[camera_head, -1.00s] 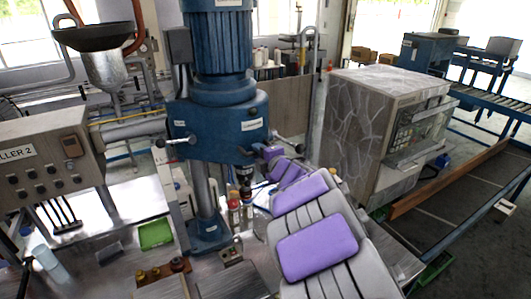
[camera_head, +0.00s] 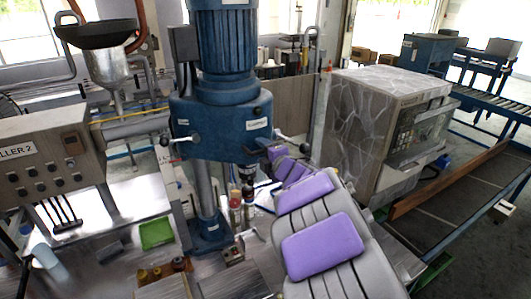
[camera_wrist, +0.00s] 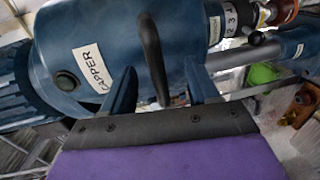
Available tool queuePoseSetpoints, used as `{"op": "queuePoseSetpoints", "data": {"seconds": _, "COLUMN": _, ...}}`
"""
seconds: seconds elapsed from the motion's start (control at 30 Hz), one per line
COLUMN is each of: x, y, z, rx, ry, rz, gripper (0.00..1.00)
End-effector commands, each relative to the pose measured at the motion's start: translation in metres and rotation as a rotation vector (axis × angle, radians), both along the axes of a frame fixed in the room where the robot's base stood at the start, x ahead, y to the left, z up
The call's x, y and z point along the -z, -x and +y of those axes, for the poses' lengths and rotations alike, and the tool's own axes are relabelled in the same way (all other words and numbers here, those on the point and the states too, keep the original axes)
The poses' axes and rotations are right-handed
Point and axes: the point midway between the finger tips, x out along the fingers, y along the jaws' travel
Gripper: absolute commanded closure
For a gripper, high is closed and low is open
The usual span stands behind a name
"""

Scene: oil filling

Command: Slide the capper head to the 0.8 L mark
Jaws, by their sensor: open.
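The blue capper head (camera_head: 222,122) sits on its column (camera_head: 205,195), with its motor above and levers on both sides. In the wrist view the capper head (camera_wrist: 105,45) fills the upper left with its CAPPER label. My gripper (camera_head: 272,152) is at the right side of the head. In the wrist view my gripper (camera_wrist: 162,88) is open, its two blue fingers on either side of a dark curved lever (camera_wrist: 152,55). I cannot tell whether they touch it. A numbered strip (camera_wrist: 229,17) shows 2, 3, 4. No 0.8 L mark is readable.
Bottles (camera_head: 235,214) stand below the head. A green tray (camera_head: 156,233) and small amber containers (camera_head: 165,270) are on the bench to the left. The filler panel (camera_head: 45,160) stands at far left, and a grey cabinet (camera_head: 365,125) stands close right of my arm.

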Motion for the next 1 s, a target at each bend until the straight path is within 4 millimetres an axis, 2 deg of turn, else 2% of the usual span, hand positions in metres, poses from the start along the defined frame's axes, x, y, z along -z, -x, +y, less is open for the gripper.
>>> {"op": "queuePoseSetpoints", "data": {"seconds": 0.3, "x": -0.006, "y": 0.025, "z": -0.025, "rx": 0.004, "ry": -0.003, "rz": 0.0, "gripper": 0.4}}
{"op": "queuePoseSetpoints", "data": {"seconds": 0.8, "x": -0.013, "y": 0.067, "z": -0.048, "rx": 0.003, "ry": 0.0, "rz": 0.0, "gripper": 0.4}}
{"op": "queuePoseSetpoints", "data": {"seconds": 1.0, "x": -0.013, "y": 0.071, "z": -0.051, "rx": 0.001, "ry": -0.002, "rz": 0.002, "gripper": 0.4}}
